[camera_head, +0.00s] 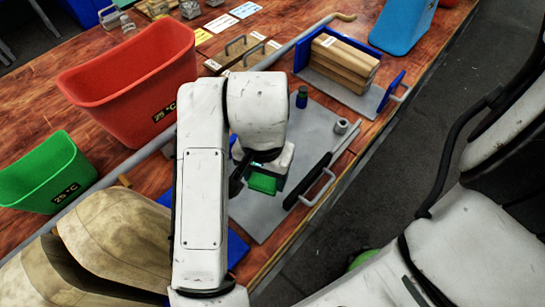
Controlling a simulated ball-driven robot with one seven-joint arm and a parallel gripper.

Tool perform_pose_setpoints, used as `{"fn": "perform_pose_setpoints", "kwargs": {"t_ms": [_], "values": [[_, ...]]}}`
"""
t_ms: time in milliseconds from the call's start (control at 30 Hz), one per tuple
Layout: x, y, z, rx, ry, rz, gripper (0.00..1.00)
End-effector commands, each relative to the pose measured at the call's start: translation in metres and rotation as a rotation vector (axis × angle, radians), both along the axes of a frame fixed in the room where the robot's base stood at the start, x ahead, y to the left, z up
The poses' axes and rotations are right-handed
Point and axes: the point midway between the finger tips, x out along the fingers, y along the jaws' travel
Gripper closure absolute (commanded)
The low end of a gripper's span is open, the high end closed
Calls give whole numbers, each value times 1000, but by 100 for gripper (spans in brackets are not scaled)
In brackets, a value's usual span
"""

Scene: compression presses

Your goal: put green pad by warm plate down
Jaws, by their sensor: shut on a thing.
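My gripper (262,172) hangs over the grey plate in the middle of the table, its jaws partly hidden by my white arm. It is shut on a small green pad (262,184), which shows just below the jaws. I cannot tell whether the pad touches the grey plate (260,217) beneath it. Nothing readable marks this plate as warm.
A red bin (130,90) and a green bin (45,172), both labelled 25 °C, stand left. A dark bar with handle (312,180) and a small metal cylinder (341,126) lie right. A wooden block stack (340,63) stands behind. The table's right edge is near.

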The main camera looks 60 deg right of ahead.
Motion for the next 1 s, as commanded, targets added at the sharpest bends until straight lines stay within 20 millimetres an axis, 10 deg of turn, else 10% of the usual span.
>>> {"fn": "perform_pose_setpoints", "kwargs": {"t_ms": [400, 1000], "values": [[17, -77, -55, 1, 4, 2, 62], [22, -97, -111, 1, 2, 6, 62]]}}
